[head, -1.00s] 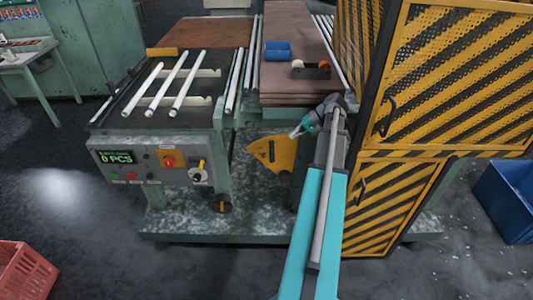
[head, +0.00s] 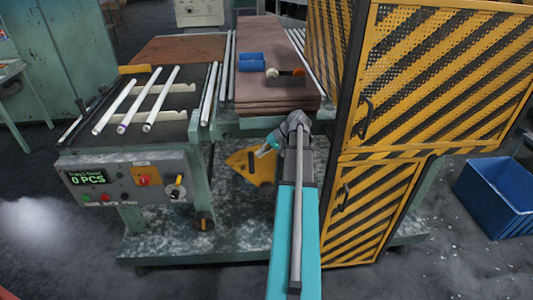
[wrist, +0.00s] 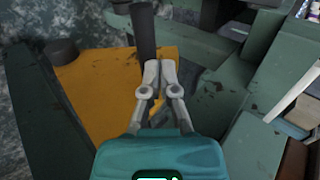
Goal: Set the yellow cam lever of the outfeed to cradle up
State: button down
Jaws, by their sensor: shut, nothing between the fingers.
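The yellow cam plate (head: 252,165) sits low between the machine's legs, under the outfeed bed. In the wrist view the yellow plate (wrist: 90,85) lies below and beyond my fingers, with a dark round bar (wrist: 143,30) at its far edge. I cannot tell whether that bar is the lever's handle. My gripper (wrist: 160,65) is shut and empty, its fingertips over the plate and close to the bar; contact is unclear. In the head view my gripper (head: 265,150) is at the plate's upper right, and my arm hides what lies behind it.
A control panel (head: 122,180) with a display and knobs is at the left. Glass tubes (head: 160,98) lie on the rack above. A yellow-black striped cabinet (head: 380,210) stands close right of my arm. Green machine frame parts (wrist: 260,95) crowd the gripper's right side.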

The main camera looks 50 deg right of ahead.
jog(key=b+x, duration=0.3)
jog(key=x, duration=0.3)
jog(key=shift+s+b, duration=0.1)
jog(key=shift+b, duration=0.25)
jog(key=shift+b+x, duration=0.6)
jog(key=shift+x, duration=0.4)
jog(key=shift+w+a+f+g+h, duration=0.5)
jog(key=shift+w+a+f, duration=0.1)
jog(key=shift+w+a, duration=0.3)
jog(key=shift+d+r+p, duration=0.15)
jog(key=shift+p, duration=0.2)
jog(key=p, duration=1)
send_near(250, 163)
jog(key=shift+w+a+r, duration=0.35)
jog(key=shift+w+r, duration=0.15)
